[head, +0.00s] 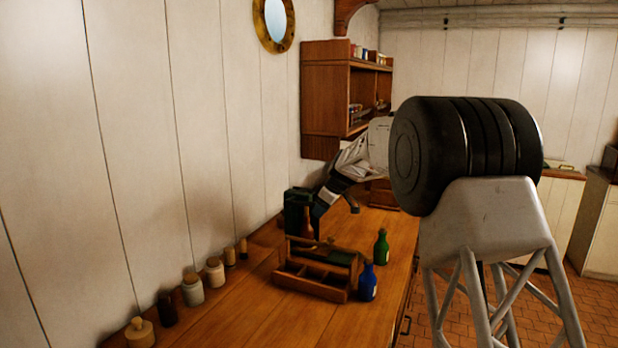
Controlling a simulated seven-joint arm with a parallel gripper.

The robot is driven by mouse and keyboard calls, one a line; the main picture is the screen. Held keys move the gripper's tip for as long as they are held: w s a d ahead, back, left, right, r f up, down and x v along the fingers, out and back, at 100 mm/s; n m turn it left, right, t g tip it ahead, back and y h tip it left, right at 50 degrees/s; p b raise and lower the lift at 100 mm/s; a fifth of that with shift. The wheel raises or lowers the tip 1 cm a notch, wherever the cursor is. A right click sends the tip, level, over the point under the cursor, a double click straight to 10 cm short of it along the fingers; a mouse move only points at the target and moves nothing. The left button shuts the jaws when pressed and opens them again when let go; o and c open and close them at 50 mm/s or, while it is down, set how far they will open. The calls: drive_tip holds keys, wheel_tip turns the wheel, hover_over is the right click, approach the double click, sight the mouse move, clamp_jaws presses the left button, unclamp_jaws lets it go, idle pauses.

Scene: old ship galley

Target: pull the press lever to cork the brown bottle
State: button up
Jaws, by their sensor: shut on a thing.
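A dark green press (294,212) stands on the wooden counter near the wall, behind a wooden caddy. A small brown shape that looks like the brown bottle (308,224) shows at its front, partly hidden by the caddy. My gripper (322,206) reaches in from the right, tilted down, right beside the press. It is shut on what appears to be the press lever; the lever itself is mostly hidden by the gripper and small in view. I cannot tell how far down the lever is, or whether a cork sits in the bottle.
The compartmented wooden caddy (310,290) stands in front of the press. A blue bottle (367,283) and a green bottle (381,247) stand to its right. Several jars (192,289) line the wall side. A shelf cabinet (327,95) hangs behind. The near counter (290,325) is clear.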

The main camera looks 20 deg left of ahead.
drive_tip(key=shift+s+f, duration=0.1)
drive_tip(key=shift+f, duration=0.55)
drive_tip(key=shift+r, duration=0.1)
drive_tip(key=shift+a+r, duration=0.3)
drive_tip(key=shift+r, duration=0.55)
drive_tip(key=shift+a+r, duration=0.25)
drive_tip(key=shift+r, duration=0.55)
drive_tip(key=shift+a+r, duration=0.3)
drive_tip(key=shift+r, duration=0.55)
drive_tip(key=shift+a+r, duration=0.1)
drive_tip(key=o, duration=0.9)
drive_tip(key=shift+r, duration=3.5)
